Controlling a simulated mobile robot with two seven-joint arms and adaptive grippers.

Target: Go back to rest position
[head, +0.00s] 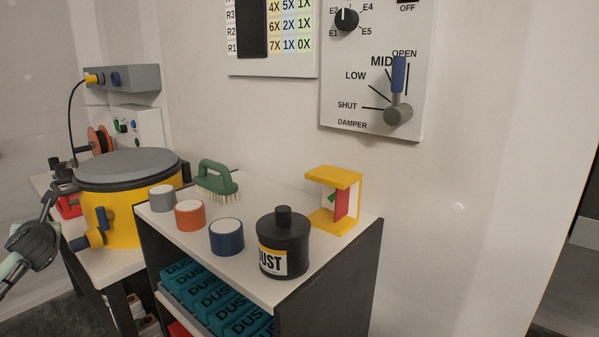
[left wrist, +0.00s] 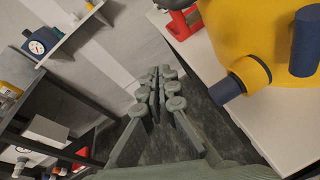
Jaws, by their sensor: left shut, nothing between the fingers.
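My left gripper (left wrist: 158,100) is shut and empty in the left wrist view, its fingers together above the dark floor. Its fingertips lie left of the yellow drum and its blue-ended side port (left wrist: 230,88), apart from both. In the head view my left arm comes in at the far left edge, beside the yellow drum (head: 125,220) with the grey lid. The gripper fingers at its end (head: 50,205) point up near the drum's left side. My right gripper is in neither view.
A white-topped cabinet (head: 290,290) holds a grey, an orange and a blue roll, a green brush (head: 216,180), a black dust bottle (head: 284,245) and a yellow stand (head: 334,178). A damper panel (head: 350,115) hangs on the wall. A red object (left wrist: 182,22) sits on the bench edge.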

